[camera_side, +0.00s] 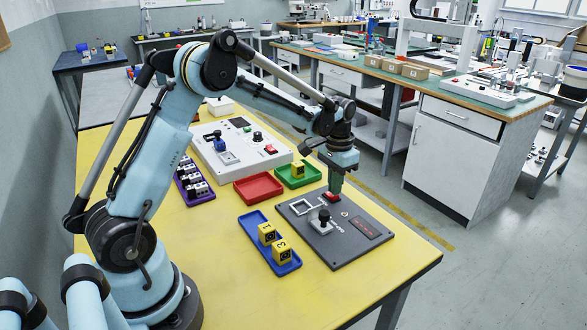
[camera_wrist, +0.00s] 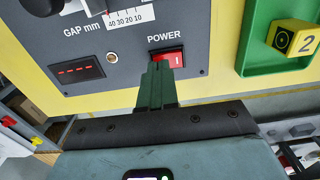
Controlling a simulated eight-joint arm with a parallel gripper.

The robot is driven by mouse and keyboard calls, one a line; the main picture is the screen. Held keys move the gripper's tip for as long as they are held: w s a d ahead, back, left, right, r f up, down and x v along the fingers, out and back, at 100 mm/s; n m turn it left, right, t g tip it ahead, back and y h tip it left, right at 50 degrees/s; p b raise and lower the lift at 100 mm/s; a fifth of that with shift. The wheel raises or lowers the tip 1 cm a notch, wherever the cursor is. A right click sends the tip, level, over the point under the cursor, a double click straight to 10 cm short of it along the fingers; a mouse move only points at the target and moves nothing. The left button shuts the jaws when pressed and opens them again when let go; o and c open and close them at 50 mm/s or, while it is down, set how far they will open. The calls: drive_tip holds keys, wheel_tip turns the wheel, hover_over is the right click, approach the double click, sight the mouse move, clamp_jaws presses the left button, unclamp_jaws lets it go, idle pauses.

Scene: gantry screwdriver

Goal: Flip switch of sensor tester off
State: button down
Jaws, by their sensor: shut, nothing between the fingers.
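The sensor tester is a dark grey panel (camera_side: 345,250) on the yellow table; its face fills much of the wrist view (camera_wrist: 110,60). Its red rocker switch (camera_wrist: 172,57), under the word POWER, shows a white mark on its right half. The switch also shows in the side view (camera_side: 332,197). Red dashes are lit on its display (camera_wrist: 80,71). My gripper (camera_side: 336,187) points down over the switch. In the wrist view its green fingers (camera_wrist: 160,66) are shut, empty, and cover part of the switch's near edge. I cannot tell whether they touch it.
A green tray (camera_side: 306,178) with a yellow cube (camera_side: 298,169) and an empty red tray (camera_side: 259,188) lie behind the tester. A blue tray (camera_side: 250,222) with yellow cubes lies left of it. A white panel (camera_side: 248,156) and a purple tray (camera_side: 205,195) stand farther back.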

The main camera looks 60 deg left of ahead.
drive_tip(key=shift+f, duration=0.5)
idle(0.3)
drive_tip(key=shift+r, duration=3.5)
drive_tip(key=s+d+r+t, duration=0.3)
drive_tip(key=s+d+r, duration=0.2)
drive_tip(key=s+r, duration=0.15)
drive_tip(key=s+d+f+t, duration=0.2)
drive_tip(key=s+d+t, duration=0.2)
drive_tip(key=s, duration=0.7)
drive_tip(key=shift+d, duration=0.5)
